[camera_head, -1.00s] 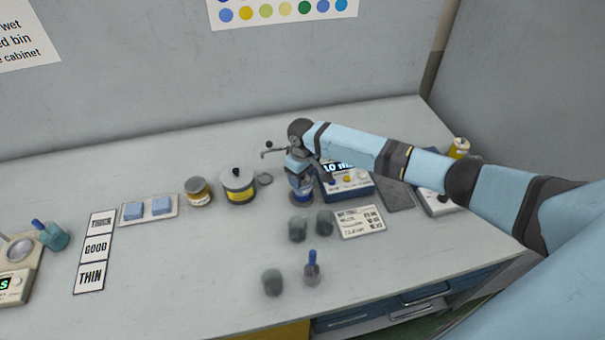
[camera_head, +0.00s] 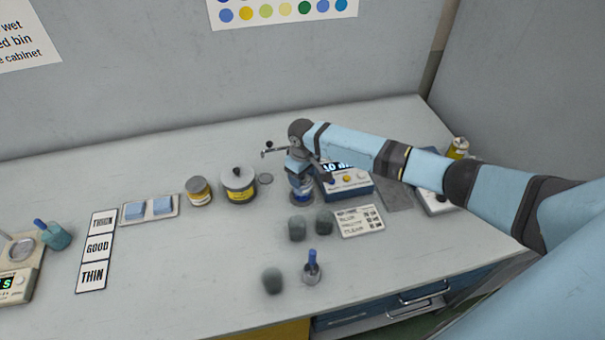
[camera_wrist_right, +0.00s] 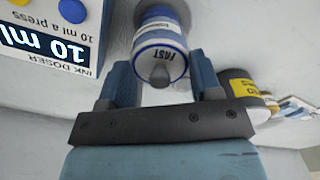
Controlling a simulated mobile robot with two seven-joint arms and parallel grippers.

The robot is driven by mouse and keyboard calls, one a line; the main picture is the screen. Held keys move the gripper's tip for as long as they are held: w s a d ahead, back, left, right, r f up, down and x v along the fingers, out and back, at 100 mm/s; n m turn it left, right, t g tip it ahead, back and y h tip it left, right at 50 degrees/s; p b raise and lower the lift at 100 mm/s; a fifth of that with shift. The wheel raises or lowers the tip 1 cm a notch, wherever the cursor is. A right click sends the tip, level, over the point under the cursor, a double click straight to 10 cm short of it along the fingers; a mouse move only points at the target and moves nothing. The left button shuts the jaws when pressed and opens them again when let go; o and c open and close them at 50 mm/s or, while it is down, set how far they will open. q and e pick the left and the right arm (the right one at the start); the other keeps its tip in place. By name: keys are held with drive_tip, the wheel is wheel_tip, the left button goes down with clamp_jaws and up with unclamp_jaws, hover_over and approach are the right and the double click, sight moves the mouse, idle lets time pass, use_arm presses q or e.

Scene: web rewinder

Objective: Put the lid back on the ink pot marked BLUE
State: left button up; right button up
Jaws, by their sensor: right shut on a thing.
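My right gripper (camera_head: 302,176) points down at the blue-and-white ink pot (camera_head: 302,193) in the middle of the bench. In the right wrist view its two fingers (camera_wrist_right: 163,80) stand on either side of a round blue-rimmed lid (camera_wrist_right: 160,52) with a grey knob, lettered FAST. The gripper is shut on this lid. The lid lines up with the pot (camera_wrist_right: 158,14) beyond it; I cannot tell whether it is fully seated. The word BLUE cannot be read. My left gripper is out of view.
The ink doser (camera_head: 347,183) stands close right of the pot. Grey cups (camera_head: 297,228) and a card (camera_head: 360,221) lie in front.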

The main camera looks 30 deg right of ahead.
drive_tip(key=o, duration=1.2)
